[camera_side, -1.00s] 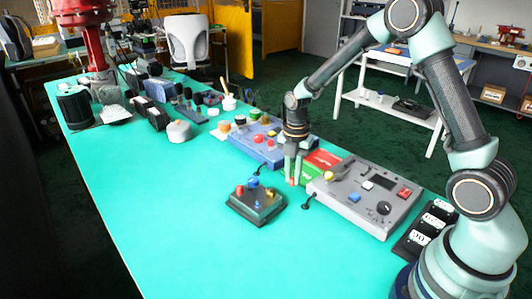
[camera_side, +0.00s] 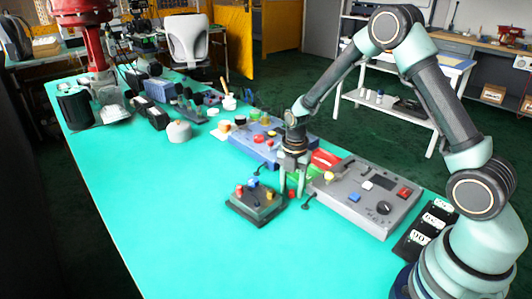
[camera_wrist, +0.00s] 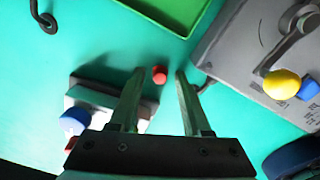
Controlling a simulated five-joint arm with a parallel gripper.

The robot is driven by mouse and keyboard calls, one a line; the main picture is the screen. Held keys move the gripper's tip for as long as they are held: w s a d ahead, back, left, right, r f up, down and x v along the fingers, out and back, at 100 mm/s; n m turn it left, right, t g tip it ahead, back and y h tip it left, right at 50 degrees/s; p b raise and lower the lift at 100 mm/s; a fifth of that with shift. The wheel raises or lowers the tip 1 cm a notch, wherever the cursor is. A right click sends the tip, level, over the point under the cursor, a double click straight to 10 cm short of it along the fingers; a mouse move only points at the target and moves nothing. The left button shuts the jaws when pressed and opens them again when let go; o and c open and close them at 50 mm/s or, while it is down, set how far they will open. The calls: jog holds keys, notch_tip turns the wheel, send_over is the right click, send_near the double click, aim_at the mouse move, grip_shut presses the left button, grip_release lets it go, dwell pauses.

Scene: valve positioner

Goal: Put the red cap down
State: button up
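My gripper (camera_side: 291,192) is open, its two fingers pointing down beside the dark positioner box (camera_side: 243,211). The small red cap (camera_wrist: 159,76) shows between the spread fingertips in the wrist view, with a gap on each side. It also shows low between the fingers in the side view (camera_side: 291,194) and appears to rest on the teal table. The positioner box carries blue, red and yellow knobs. Part of the box shows left of the fingers in the wrist view (camera_wrist: 92,97), partly hidden by the left finger and the gripper body.
A grey control panel (camera_side: 345,206) with a yellow-knobbed lever stands close at the right. A green and red bin (camera_side: 322,160) and a blue panel (camera_side: 262,153) lie behind my gripper. The front table area is clear.

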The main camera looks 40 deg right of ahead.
aim_at(292, 191)
notch_tip(292, 191, up, 13)
jog(key=s+a+r+m+t, duration=0.2)
jog(key=s+r+m, duration=0.3)
jog(key=m, duration=0.6)
jog(key=s+a+r+m+t, duration=0.2)
jog(key=s+r+m, duration=0.4)
jog(key=s+m, duration=0.3)
jog(key=shift+a+r+m+t, duration=0.3)
jog(key=shift+m+t, duration=0.5)
jog(key=shift+m, duration=0.4)
